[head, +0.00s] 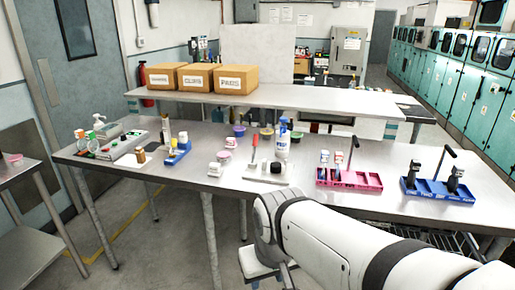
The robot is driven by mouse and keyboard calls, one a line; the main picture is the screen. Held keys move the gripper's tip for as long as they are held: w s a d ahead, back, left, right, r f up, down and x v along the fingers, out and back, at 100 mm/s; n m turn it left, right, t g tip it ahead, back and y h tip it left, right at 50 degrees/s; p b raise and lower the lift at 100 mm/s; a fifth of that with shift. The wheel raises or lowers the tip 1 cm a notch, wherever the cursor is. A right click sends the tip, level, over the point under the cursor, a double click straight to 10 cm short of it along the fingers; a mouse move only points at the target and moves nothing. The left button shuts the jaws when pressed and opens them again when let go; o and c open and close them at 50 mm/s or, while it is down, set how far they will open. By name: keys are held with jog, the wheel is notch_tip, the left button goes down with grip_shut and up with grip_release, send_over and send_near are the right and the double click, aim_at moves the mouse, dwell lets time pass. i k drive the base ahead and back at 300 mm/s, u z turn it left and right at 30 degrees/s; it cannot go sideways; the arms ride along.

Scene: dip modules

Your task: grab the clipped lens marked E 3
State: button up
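I cannot read any E 3 marking, and I cannot make out a clipped lens for certain. Two dark upright items, a left one (413,175) and a right one (455,178), stand in a blue caddy (437,194) at the right of the long steel table. They are too small to identify. My white arm (350,240) reaches in from the lower right and bends down in front of the table. My gripper does not show.
Cardboard boxes (236,79) stand on the raised shelf behind. A side table (22,182) is at far left.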

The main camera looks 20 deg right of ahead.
aim_at(339, 156)
jog(key=z, duration=0.3)
jog(key=i, duration=1.5)
jog(key=z, duration=0.85)
jog(key=k, duration=0.75)
jog(key=z, duration=0.15)
jog(key=i, duration=0.8)
jog(key=u, duration=0.1)
